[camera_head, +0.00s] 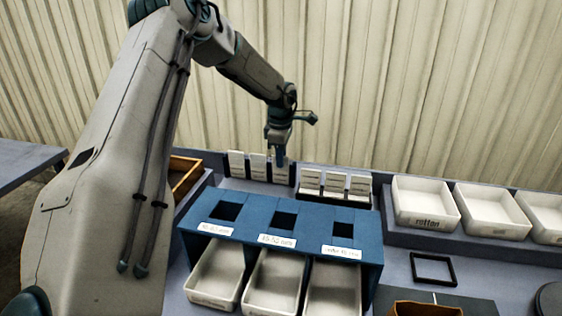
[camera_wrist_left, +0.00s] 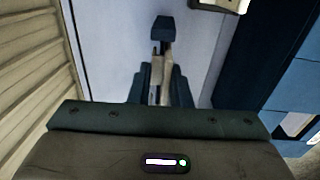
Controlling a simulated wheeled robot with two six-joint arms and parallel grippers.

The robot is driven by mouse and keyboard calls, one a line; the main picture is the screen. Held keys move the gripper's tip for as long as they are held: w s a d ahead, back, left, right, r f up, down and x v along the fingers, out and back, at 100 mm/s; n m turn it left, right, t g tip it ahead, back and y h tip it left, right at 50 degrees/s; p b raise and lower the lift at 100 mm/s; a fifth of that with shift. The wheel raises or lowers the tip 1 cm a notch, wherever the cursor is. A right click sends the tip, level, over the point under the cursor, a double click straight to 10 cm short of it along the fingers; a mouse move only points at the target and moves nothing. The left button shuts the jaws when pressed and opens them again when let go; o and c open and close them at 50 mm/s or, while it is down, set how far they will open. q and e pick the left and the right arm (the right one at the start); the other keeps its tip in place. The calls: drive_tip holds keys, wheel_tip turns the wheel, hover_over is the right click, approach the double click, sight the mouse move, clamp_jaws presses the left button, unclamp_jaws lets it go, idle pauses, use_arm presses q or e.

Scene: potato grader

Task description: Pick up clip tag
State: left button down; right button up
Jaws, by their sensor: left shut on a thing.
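Several white clip tags stand upright in two groups behind the blue grader box: a left group (camera_head: 258,167) and a right group (camera_head: 335,183). My left gripper (camera_head: 281,155) is lowered at the rightmost tag (camera_head: 281,174) of the left group and is shut on it. In the left wrist view the fingers (camera_wrist_left: 160,90) close around a narrow pale piece (camera_wrist_left: 157,70). The fingers cover much of the tag, and I cannot tell whether it is clear of its holder. My right gripper is not in view.
The blue box (camera_head: 232,232) has square openings above white bins (camera_head: 270,282). White trays (camera_head: 425,205) stand on a raised shelf at right. A black frame (camera_head: 432,268) lies on the bench. A wooden crate (camera_head: 186,174) is at left. The corrugated wall (camera_head: 400,80) stands behind.

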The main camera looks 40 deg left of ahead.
use_arm(q)
drive_tip(key=shift+r+b, duration=0.3)
drive_tip(key=shift+r, duration=0.35)
drive_tip(key=r+b, duration=0.1)
drive_tip(key=r, duration=0.3)
drive_tip(key=r+b, duration=0.1)
drive_tip(key=r, duration=0.3)
drive_tip(key=shift+s+d, duration=0.15)
drive_tip(key=shift+s, duration=0.05)
drive_tip(key=s+d+r+b, duration=0.1)
drive_tip(key=s+d, duration=0.2)
drive_tip(key=s, duration=0.3)
drive_tip(key=s+d+r+b, duration=0.1)
drive_tip(key=s+d+b, duration=0.1)
drive_tip(key=s, duration=0.4)
drive_tip(key=shift+s+d+r, duration=0.25)
drive_tip(key=shift+d+r, duration=0.05)
drive_tip(key=shift+d, duration=0.6)
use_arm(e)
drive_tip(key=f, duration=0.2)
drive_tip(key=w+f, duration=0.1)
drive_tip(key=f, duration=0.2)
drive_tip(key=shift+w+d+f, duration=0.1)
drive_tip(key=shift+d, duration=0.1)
